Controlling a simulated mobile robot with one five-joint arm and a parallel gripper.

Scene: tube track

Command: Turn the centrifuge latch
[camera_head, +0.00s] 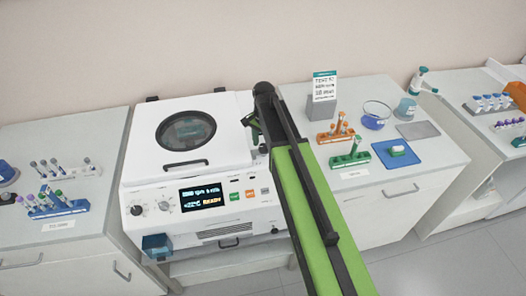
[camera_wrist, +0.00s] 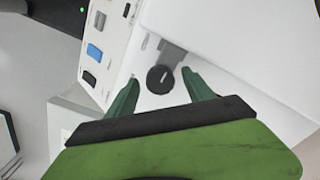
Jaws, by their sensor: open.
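The white centrifuge (camera_head: 150,180) stands on the bench in the head view. Its lid (camera_head: 150,150), with a dark round window, looks closed. The latch is a black round knob (camera_wrist: 160,80) with a pale mark, seen in the wrist view on a white surface beside a grey tab. My gripper (camera_wrist: 159,74) is open, its two green fingers on either side of the knob in that view. I cannot tell whether they touch it. In the head view my gripper (camera_head: 253,125) is at the centrifuge's right side, and my arm hides the latch there.
A control panel with a lit display (camera_head: 201,197) is on the centrifuge's front. The right bench holds an orange rack (camera_head: 334,136), a green rack (camera_head: 350,160), a blue mat (camera_head: 385,158) and a sign (camera_head: 324,88). The left bench holds a blue tube rack (camera_head: 58,210).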

